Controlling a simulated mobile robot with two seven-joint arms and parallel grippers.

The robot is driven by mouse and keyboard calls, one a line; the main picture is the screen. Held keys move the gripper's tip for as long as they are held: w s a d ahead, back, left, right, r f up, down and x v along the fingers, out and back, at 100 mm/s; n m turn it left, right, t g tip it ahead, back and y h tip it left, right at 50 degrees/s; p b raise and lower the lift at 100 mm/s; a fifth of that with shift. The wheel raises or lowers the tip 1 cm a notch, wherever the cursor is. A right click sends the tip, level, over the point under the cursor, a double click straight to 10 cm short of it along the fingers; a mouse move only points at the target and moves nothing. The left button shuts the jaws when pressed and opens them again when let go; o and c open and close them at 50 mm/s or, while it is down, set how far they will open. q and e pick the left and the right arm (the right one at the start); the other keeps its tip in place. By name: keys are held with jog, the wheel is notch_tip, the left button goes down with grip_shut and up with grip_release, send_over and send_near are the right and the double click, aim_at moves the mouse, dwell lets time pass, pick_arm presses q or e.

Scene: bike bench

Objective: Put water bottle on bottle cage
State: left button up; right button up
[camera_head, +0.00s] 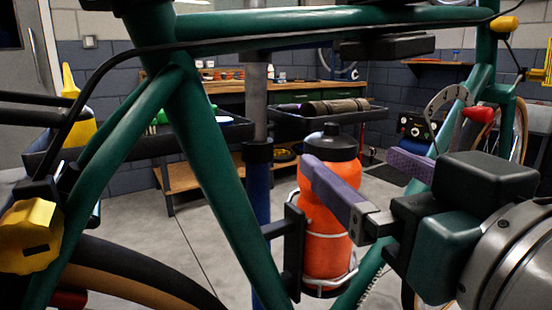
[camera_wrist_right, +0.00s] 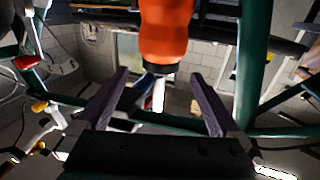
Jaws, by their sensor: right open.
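The orange water bottle (camera_head: 322,225) with a dark grey cap stands upright in the wire bottle cage (camera_head: 350,272) on the green bike frame (camera_head: 215,165). The cage's wire loops pass around its body and under its base. My right gripper (camera_head: 350,160) is open, and its near purple finger crosses in front of the bottle's upper part. In the right wrist view, the bottle (camera_wrist_right: 166,30) appears cap down, beyond the two spread fingertips (camera_wrist_right: 160,76), with visible gaps on both sides. My left gripper is not in view.
The green frame tubes run close around the gripper and bottle. A blue-grey stand post (camera_head: 258,170) rises behind the bottle. A yellow knob (camera_head: 30,235) and a dark tyre (camera_head: 125,272) are at the lower left. Trays (camera_head: 345,117) and a wooden bench (camera_head: 222,87) stand behind.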

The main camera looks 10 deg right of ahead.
jog(key=shift+s, duration=0.8)
jog(key=s+d+f+g, duration=0.2)
jog(key=s+f+g, duration=0.5)
jog(key=s+f, duration=0.1)
jog(key=s+d+f+n+g, duration=0.1)
jog(key=s+d+f+g, duration=0.1)
jog(key=s+f+g, duration=0.5)
notch_tip(320, 180, down, 4)
jog(key=shift+s+f+n, duration=0.2)
jog(key=shift+s+n, duration=0.1)
jog(key=shift+s, duration=0.6)
